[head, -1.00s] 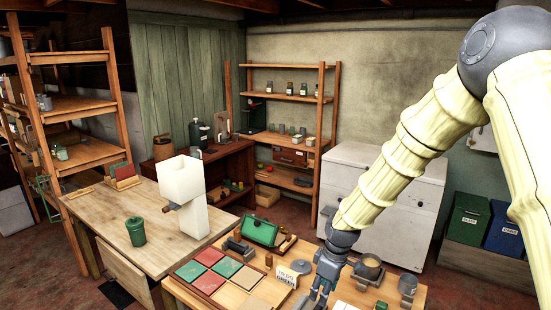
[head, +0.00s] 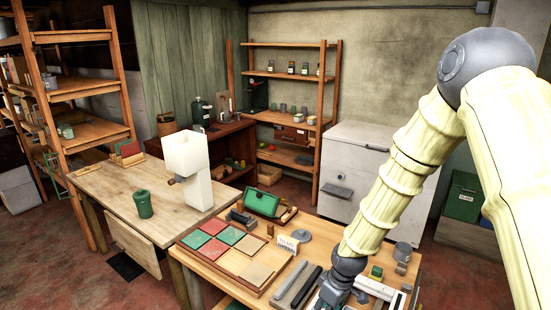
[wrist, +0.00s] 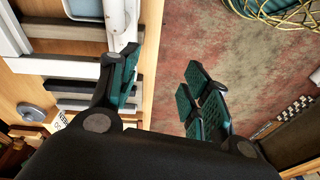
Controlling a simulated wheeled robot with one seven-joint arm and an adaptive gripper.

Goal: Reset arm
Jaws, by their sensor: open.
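My gripper (wrist: 162,92) is open and empty in the wrist view, its teal pads apart. One finger is over the edge of the workbench and the other over the red floor. In the head view my arm reaches down from the right to the near right part of the wooden workbench (head: 257,270). The fingers are mostly cut off by the bottom edge there. White and dark bars (wrist: 75,67) lie on the bench beside my gripper in the wrist view.
A tray of red, green and tan tiles (head: 222,250) and an open green box (head: 263,203) sit on the bench. A left table (head: 110,190) holds a green canister (head: 144,204) and a white stand (head: 195,170). Yellow cable (wrist: 275,10) lies above the red floor.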

